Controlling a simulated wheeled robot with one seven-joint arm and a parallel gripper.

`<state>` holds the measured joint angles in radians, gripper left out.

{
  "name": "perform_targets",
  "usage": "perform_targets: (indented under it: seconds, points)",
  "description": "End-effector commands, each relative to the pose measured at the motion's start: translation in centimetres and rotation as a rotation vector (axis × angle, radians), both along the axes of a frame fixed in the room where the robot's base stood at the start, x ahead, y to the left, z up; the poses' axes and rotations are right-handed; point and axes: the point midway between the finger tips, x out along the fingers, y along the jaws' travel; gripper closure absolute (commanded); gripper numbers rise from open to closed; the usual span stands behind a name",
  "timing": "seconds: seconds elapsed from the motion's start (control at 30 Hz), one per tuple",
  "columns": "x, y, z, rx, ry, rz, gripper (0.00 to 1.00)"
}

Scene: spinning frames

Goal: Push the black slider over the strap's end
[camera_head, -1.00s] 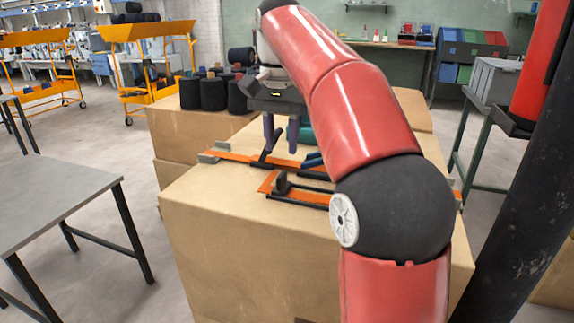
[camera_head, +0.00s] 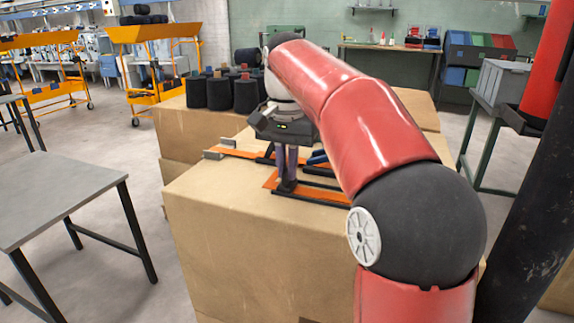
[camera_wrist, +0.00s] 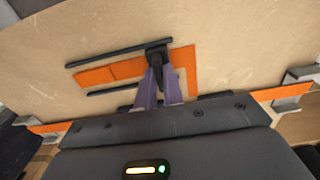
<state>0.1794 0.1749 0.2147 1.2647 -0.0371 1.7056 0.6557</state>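The black slider (camera_wrist: 157,50) sits between two black rails (camera_wrist: 118,54) on the box top in the wrist view. In the head view the slider (camera_head: 286,187) shows low at my fingertips. My gripper (camera_wrist: 159,68) has its two purple fingers close together on either side of the slider's upright part, which fills the gap. In the head view my gripper (camera_head: 286,178) points straight down. A flat orange strap piece (camera_wrist: 105,73) lies left of the slider in the wrist view. Another orange piece (camera_wrist: 190,65) lies right of it. My fingers hide part of the slider.
A second orange strip (camera_head: 236,152) with a grey bracket (camera_head: 213,155) at its end lies farther back on the cardboard box (camera_head: 240,225). Black spools (camera_head: 220,92) stand on a box behind. A grey table (camera_head: 60,195) is at left. The box's front top is clear.

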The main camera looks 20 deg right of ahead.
Motion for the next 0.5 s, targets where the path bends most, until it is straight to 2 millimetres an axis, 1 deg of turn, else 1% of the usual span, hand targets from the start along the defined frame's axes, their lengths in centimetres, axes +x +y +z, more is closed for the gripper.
perform_targets:
  seconds: [0.37,0.47,0.5]
  points:
    - [-0.1,-0.2,0.0,0.000,0.000,-0.001,1.00]
    - [-0.9,-1.4,0.0,-0.002,0.000,-0.006,1.00]
    - [-1.5,-2.1,0.0,-0.003,0.000,-0.006,1.00]
